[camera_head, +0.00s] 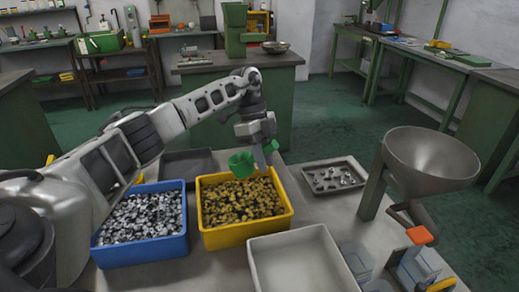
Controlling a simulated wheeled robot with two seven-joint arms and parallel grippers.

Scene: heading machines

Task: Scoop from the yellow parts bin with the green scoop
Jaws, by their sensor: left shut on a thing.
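The yellow parts bin (244,233) stands on the table in the middle of the head view, filled with small brass-coloured parts. My left gripper (264,152) reaches in from the left above the bin's far right part and points down. It is shut on the green scoop (241,163), which it holds near the bin's far edge, over the parts. Whether the scoop touches the parts or holds any, I cannot tell. My right gripper is not in the view.
A blue bin (143,252) of silvery parts stands left of the yellow bin. An empty white tray (296,240) is in front right. A dark tray (352,165) with a few metal parts lies behind right. A metal funnel (432,157) on a stand rises at the right.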

